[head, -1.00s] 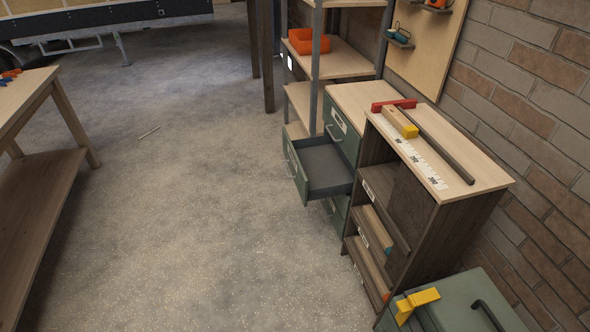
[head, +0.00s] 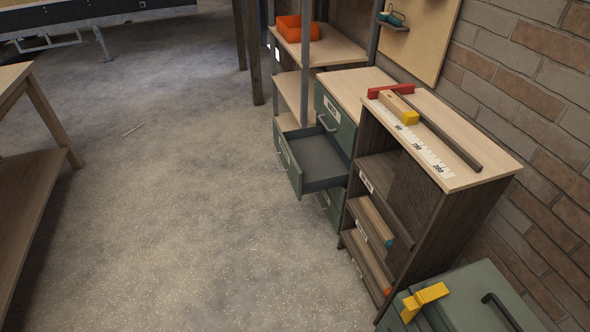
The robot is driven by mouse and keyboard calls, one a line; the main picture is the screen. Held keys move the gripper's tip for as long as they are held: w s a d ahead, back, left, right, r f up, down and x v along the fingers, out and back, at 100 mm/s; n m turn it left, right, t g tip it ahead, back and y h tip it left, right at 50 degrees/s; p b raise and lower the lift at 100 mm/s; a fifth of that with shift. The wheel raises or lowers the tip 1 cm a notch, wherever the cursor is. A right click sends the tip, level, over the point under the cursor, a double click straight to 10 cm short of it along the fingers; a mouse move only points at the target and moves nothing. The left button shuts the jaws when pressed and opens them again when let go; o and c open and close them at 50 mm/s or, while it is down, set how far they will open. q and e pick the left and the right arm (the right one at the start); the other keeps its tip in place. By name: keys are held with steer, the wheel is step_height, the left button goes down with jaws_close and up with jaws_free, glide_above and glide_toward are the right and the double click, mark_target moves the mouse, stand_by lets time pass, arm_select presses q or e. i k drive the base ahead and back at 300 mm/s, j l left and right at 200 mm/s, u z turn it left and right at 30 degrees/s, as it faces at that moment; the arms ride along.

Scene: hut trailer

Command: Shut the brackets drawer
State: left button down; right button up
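A green drawer (head: 289,163) stands pulled out of a green drawer cabinet with a light wood top (head: 350,86). It is the middle drawer, and its grey inside looks empty. A metal handle and a pale label show on its front; the label is too small to read. The drawer above (head: 332,117) and the one below (head: 331,207) look closed. Neither of my grippers shows in the head view.
A dark shelf unit (head: 418,207) stands right beside the cabinet, with a ruler and wood pieces on top. A shelving rack (head: 330,48) with an orange bin (head: 298,28) stands behind. A workbench (head: 38,180) is at left. The floor (head: 170,210) between is clear.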

mark_target(312, 160)
steer(key=i+z, duration=0.2)
steer(key=z, duration=0.2)
steer(key=i+j+z, duration=0.2)
steer(key=z, duration=0.25)
